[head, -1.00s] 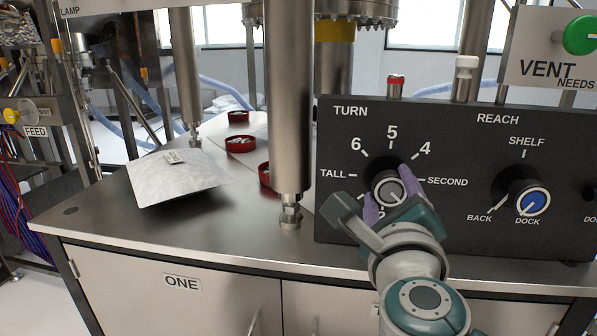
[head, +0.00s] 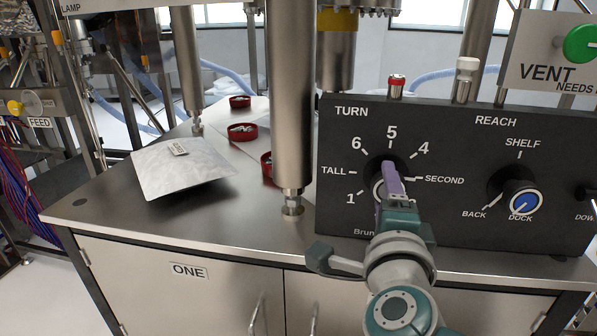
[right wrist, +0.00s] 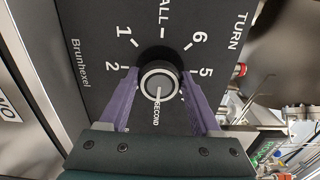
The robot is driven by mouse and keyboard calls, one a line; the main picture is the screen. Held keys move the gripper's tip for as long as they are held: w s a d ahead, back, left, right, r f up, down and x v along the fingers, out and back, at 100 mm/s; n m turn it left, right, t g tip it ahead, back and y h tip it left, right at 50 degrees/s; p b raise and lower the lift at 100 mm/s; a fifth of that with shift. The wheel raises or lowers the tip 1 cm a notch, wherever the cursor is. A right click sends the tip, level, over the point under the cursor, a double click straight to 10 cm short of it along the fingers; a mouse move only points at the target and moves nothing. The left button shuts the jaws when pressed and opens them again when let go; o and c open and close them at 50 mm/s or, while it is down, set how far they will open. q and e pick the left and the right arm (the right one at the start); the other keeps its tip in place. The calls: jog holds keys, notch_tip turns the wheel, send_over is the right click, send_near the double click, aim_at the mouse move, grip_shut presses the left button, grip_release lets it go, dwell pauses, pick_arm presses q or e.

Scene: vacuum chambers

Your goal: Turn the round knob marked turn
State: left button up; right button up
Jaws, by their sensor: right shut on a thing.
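The round knob under the word TURN sits on the black panel (head: 480,225). In the head view the fingers are one above the other. My left gripper is not in view.
A second knob (head: 524,200) with a blue cap, under REACH, is to the right. A red-topped post (head: 397,86) and a white-topped post (head: 465,80) rise behind the panel. A steel column (head: 291,110) stands just left. A silver packet (head: 182,168) lies on the counter.

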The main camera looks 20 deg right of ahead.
dwell(0.5)
jog(key=o, duration=1.3)
jog(key=shift+o, duration=0.2)
jog(key=shift+s, duration=0.1)
jog(key=p+v, duration=0.2)
jog(key=v, duration=0.8)
jog(key=shift+p, duration=0.35)
jog(key=shift+d, duration=0.1)
